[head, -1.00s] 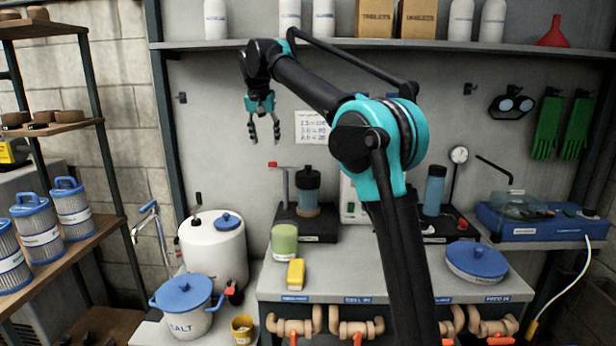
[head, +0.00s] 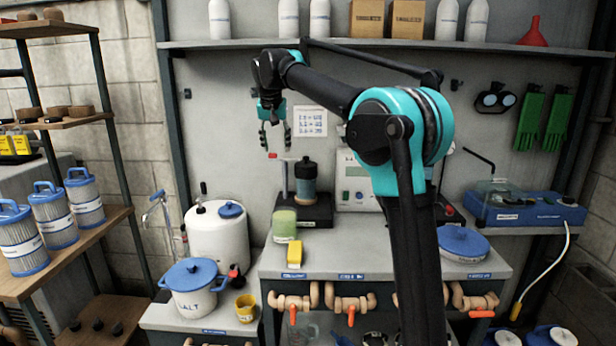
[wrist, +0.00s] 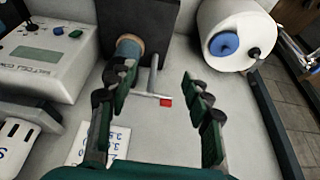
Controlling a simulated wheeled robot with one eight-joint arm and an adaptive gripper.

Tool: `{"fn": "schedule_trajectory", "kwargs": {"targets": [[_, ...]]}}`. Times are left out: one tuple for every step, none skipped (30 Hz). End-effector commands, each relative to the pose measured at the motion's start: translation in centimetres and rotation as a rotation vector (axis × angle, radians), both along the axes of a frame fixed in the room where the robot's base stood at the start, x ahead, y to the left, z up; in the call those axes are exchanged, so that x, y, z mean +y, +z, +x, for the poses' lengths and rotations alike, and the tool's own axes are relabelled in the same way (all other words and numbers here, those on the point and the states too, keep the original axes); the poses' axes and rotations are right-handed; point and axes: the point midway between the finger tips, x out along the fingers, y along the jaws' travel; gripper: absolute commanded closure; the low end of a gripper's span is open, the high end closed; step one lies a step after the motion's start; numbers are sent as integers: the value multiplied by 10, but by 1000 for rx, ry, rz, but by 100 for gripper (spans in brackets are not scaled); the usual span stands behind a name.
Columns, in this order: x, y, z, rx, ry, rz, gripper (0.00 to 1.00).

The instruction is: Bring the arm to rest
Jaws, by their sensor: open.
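My gripper (head: 275,138) hangs from the raised, bent arm in front of the back panel, fingers pointing down. It is open, with nothing between its fingers. In the wrist view the two fingers of my gripper (wrist: 160,110) stand apart, with a red-tipped lever (wrist: 165,101) showing beyond them. In the head view the gripper is above the pump stand (head: 305,210) and left of the posted white sheet (head: 311,121). My arm hides part of the bench's right half.
A shelf (head: 400,44) with bottles and boxes runs behind the arm. On the bench are a green jar (head: 284,226), a yellow block (head: 295,252) and a blue-lidded dish (head: 462,244). A white tank (head: 218,238) and salt pot (head: 192,290) stand left. A filter rack (head: 75,235) is far left.

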Motion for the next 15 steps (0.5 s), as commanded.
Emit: {"fn": "schedule_trajectory", "kwargs": {"targets": [[-10,-7,-3,2,0,-1,50],[-16,-11,-4,2,0,-1,50],[-24,-17,-6,4,0,-1,50],[-31,-23,-8,5,1,-1,50],[-37,-28,-10,6,1,-1,50],[-47,-36,-14,7,1,-1,50],[-55,-43,-17,9,3,-1,50],[-64,-50,-21,10,3,-1,50],[-76,-61,-27,12,4,-1,50],[-86,-70,-33,13,5,-1,50],[-98,-81,-40,14,5,-1,50],[-114,-96,-51,16,6,-1,50],[-127,-109,-60,17,7,0,50],[-139,-122,-71,18,9,1,50],[-156,-140,-86,19,10,0,50]]}}
